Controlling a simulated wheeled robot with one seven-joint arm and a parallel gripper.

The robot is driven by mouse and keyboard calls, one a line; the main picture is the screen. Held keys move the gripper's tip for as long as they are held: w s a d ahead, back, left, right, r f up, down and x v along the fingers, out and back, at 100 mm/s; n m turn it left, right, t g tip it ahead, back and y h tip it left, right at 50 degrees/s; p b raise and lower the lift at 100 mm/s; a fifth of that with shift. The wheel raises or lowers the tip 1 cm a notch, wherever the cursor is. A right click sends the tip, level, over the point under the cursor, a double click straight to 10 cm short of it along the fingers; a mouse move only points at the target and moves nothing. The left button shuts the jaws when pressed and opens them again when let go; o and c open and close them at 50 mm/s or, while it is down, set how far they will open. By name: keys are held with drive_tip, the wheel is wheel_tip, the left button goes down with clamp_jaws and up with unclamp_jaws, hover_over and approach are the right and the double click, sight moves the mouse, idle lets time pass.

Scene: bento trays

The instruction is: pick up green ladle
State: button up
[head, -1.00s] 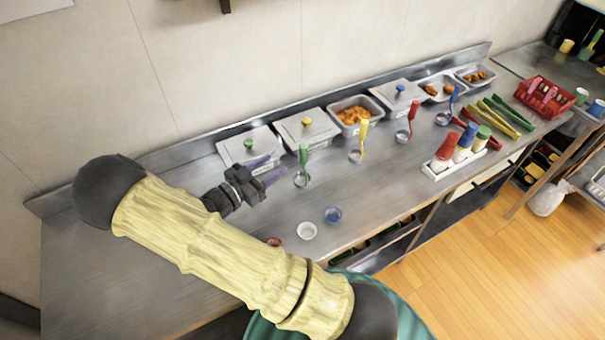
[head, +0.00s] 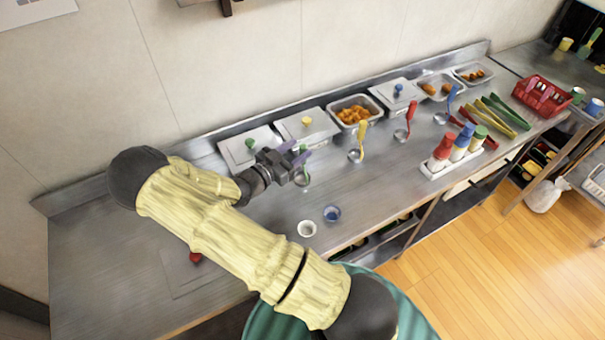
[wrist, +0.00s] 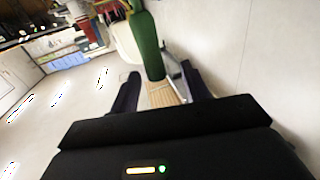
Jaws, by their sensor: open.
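The green ladle stands upright on the steel counter in the head view, its green handle tip (head: 304,145) just above my gripper (head: 302,160) and its metal bowl (head: 302,180) just below. My gripper is open, with purple fingers reaching to the handle. In the wrist view, the green handle (wrist: 147,45) lies ahead and between the two dark fingers of my gripper (wrist: 160,84), apart from both as far as I can see. The lower part of the ladle is mostly hidden there.
A yellow ladle (head: 363,131), red ladle (head: 411,110) and blue ladle (head: 452,98) stand to the right. Behind are a lidded pan with a yellow knob (head: 307,121) and an open food pan (head: 355,98). A white bowl (head: 307,229) and blue bowl (head: 332,214) sit in front.

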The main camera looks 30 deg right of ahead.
sight(306, 146)
drive_tip(key=p+x, duration=0.1)
drive_tip(key=x, duration=0.2)
drive_tip(key=shift+s+d+p, duration=0.15)
drive_tip(key=shift+d+p, duration=0.2)
drive_tip(key=shift+d, duration=0.05)
drive_tip(key=shift+d+f, duration=0.15)
drive_tip(key=shift+d, duration=0.25)
drive_tip(key=shift+c, duration=0.5)
clamp_jaws()
